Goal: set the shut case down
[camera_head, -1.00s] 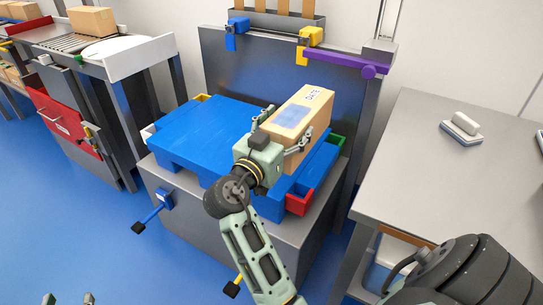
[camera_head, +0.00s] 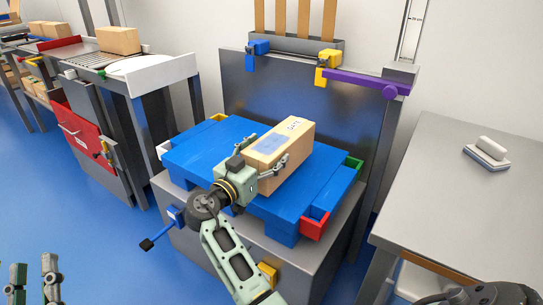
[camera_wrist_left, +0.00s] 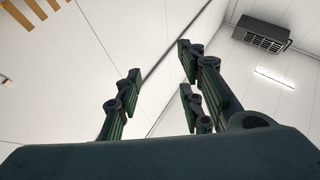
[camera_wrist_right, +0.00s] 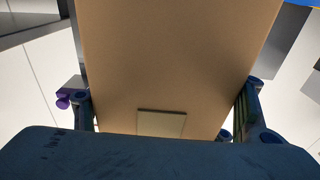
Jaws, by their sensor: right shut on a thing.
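The case is a shut tan cardboard box (camera_head: 292,146) with a pale blue patch and dark print on top. My right gripper (camera_head: 264,158) is shut on it, fingers along its two sides. In the right wrist view the box (camera_wrist_right: 175,60) fills the space between the fingers, with a small pale label on its near face. The box is over the right part of a blue pallet (camera_head: 205,152); I cannot tell whether its underside touches. My left gripper (camera_head: 36,275) is at the lower left, open and empty; its spread fingers show in the left wrist view (camera_wrist_left: 160,95).
The pallet lies on a grey metal stand (camera_head: 335,225) with coloured corner pieces, including red (camera_head: 315,226) and green (camera_head: 353,164). A tall back panel (camera_head: 300,95) with clamps and a purple bar (camera_head: 365,86) stands behind. A grey table (camera_head: 450,200) is right.

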